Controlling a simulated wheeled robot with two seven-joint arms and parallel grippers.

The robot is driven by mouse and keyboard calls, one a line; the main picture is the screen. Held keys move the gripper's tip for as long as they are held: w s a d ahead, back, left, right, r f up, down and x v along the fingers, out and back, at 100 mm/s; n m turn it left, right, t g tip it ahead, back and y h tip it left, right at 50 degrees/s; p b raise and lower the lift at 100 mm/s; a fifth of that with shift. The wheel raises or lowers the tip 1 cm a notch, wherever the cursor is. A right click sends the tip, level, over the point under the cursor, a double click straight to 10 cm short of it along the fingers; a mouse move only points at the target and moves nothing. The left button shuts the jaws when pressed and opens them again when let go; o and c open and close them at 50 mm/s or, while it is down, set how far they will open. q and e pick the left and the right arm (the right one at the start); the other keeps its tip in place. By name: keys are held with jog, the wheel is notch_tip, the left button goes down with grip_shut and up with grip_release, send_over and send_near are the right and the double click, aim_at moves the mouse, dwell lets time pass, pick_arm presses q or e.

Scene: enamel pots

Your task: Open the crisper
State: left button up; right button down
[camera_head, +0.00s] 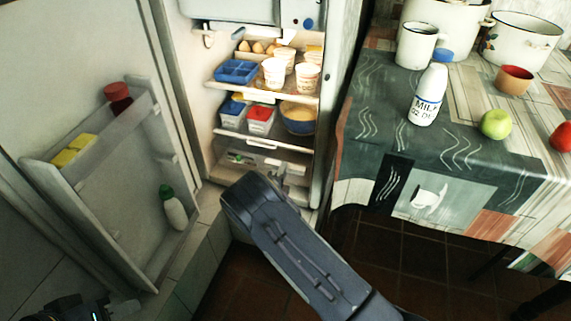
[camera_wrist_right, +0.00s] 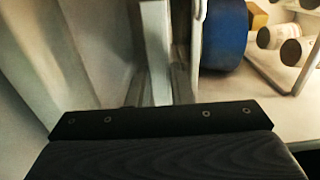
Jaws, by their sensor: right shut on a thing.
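The crisper (camera_head: 243,160) is the clear-fronted bin at the bottom of the open fridge, below the lowest shelf, with some green and pale contents showing. My right arm reaches in from the lower right and covers part of the space in front of it. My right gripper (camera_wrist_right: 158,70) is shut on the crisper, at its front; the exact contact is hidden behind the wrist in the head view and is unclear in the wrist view. My left gripper (camera_head: 112,307) shows only partly at the lower left edge, below the fridge door, away from the crisper.
The fridge door (camera_head: 120,190) stands open at the left, with a bottle (camera_head: 173,208) and a red-lidded jar (camera_head: 117,98). Shelves above hold a blue tray (camera_head: 237,72), cups and a bowl (camera_head: 299,118). A table (camera_head: 470,150) with pots, milk and fruit stands at the right.

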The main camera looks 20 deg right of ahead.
jog(key=p+v, duration=0.3)
jog(key=v, duration=1.2)
jog(key=shift+s+f, duration=0.3)
jog(key=shift+a, duration=0.15)
jog(key=c, duration=1.4)
grip_release()
jog(key=shift+c, duration=0.2)
jog(key=shift+o, duration=0.4)
jog(key=shift+w, duration=0.1)
jog(key=shift+r, duration=0.1)
jog(key=shift+a, duration=0.1)
jog(key=p+v, duration=0.1)
jog(key=v, duration=0.6)
jog(key=shift+s+p, duration=0.3)
jog(key=shift+s, duration=0.05)
